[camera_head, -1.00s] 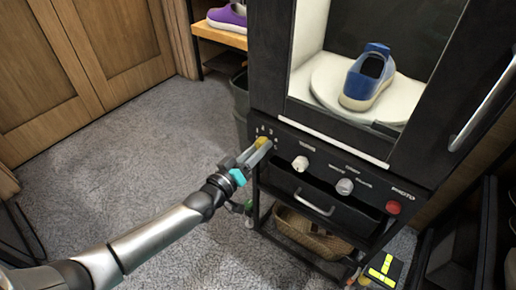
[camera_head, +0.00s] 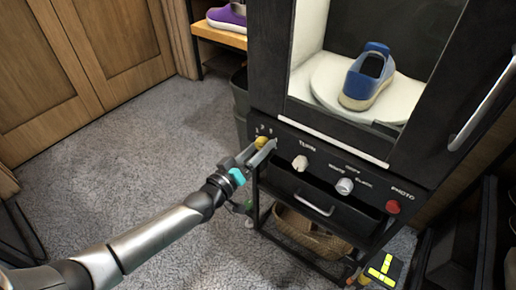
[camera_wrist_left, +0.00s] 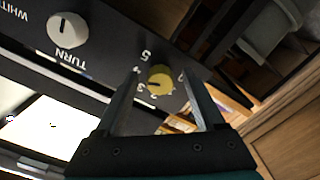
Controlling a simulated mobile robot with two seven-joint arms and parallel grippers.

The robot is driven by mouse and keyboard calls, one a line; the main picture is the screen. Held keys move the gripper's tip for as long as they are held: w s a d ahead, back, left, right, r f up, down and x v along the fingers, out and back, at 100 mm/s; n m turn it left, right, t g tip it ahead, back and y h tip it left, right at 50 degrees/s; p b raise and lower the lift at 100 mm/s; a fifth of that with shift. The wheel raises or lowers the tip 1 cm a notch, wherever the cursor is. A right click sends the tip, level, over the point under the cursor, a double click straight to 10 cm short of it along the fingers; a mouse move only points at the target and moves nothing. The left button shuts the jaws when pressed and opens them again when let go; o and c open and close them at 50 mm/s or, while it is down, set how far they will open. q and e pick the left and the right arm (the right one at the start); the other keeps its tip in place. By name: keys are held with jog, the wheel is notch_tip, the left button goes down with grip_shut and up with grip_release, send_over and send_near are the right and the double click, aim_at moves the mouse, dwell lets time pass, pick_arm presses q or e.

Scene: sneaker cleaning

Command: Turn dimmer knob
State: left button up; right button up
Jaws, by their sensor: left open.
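The yellow dimmer knob (camera_head: 261,142) is at the left end of the black control panel (camera_head: 325,160), beside small printed numbers. In the left wrist view the knob (camera_wrist_left: 160,80) has a dark pointer mark and a ring of numbers around it. My left gripper (camera_head: 265,153) is at the knob, its fingers pointing at the panel. In the wrist view the open fingers (camera_wrist_left: 161,88) stand on either side of the knob, with gaps visible; I cannot tell their exact depth. My right gripper is not in view.
A white TURN knob (camera_head: 300,162), a grey-white knob (camera_head: 344,186) and a red PHOTO button (camera_head: 393,207) are along the panel. Above, a blue sneaker (camera_head: 366,78) sits on a white turntable (camera_head: 325,80). A drawer handle (camera_head: 314,204) projects below. Carpet is free at left.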

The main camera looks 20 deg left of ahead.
pick_arm(q)
jog(key=shift+s+a, duration=0.1)
jog(key=shift+s, duration=0.2)
jog(key=p+v, duration=0.5)
jog(key=v, duration=0.9)
jog(key=shift+s, duration=0.3)
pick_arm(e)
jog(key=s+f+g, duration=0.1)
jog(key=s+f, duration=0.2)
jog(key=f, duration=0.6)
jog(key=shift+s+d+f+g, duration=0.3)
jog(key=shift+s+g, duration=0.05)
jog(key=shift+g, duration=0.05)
pick_arm(q)
jog(key=shift+a, duration=0.1)
